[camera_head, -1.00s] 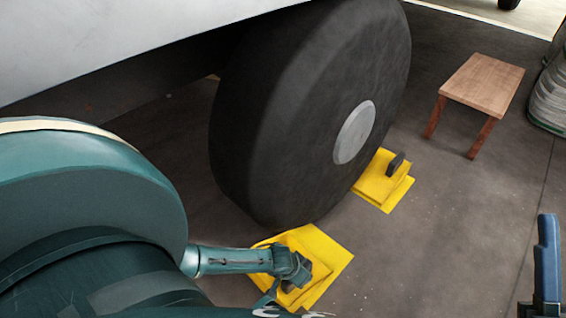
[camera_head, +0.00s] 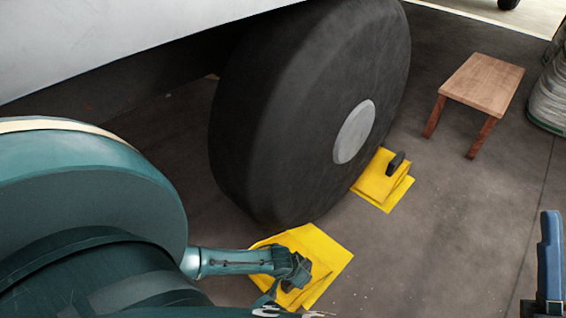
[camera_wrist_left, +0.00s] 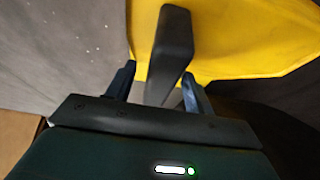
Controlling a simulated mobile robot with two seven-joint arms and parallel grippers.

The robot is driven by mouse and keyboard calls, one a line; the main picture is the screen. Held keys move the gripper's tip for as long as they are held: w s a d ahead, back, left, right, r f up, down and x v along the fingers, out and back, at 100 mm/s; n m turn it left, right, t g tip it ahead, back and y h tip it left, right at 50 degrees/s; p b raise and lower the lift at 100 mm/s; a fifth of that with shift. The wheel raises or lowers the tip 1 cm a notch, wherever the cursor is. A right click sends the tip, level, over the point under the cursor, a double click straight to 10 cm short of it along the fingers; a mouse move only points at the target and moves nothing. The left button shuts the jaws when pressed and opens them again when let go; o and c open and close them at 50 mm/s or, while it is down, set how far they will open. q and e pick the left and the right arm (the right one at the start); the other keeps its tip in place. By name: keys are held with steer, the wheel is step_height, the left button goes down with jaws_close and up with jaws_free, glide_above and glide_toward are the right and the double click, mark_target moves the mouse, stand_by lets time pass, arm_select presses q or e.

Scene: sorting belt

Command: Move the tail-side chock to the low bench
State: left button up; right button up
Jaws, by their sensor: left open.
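Two yellow chocks stand on the floor at the big black wheel (camera_head: 255,130). The near chock (camera_head: 325,250) is at the wheel's lower front, and the far chock (camera_head: 375,187), with a dark upright handle, is on its other side. The pictures do not label which is tail-side. My left gripper (camera_head: 292,272) is over the near chock. In the left wrist view its open fingers (camera_wrist_left: 158,76) stand on either side of the near chock's dark handle (camera_wrist_left: 172,45). The low wooden bench (camera_head: 484,84) stands empty at the upper right. Part of my right gripper (camera_head: 550,262) shows at the right edge.
The pale aircraft body (camera_head: 110,40) hangs over the wheel at upper left. A grey wrapped bundle (camera_head: 550,95) stands right of the bench. The floor (camera_head: 440,220) between the far chock, bench and right edge is clear.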

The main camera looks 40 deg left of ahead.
arm_select(q)
steer(key=shift+c, duration=0.2)
jaws_close()
steer(key=shift+w+r, duration=0.1)
stand_by(1.0)
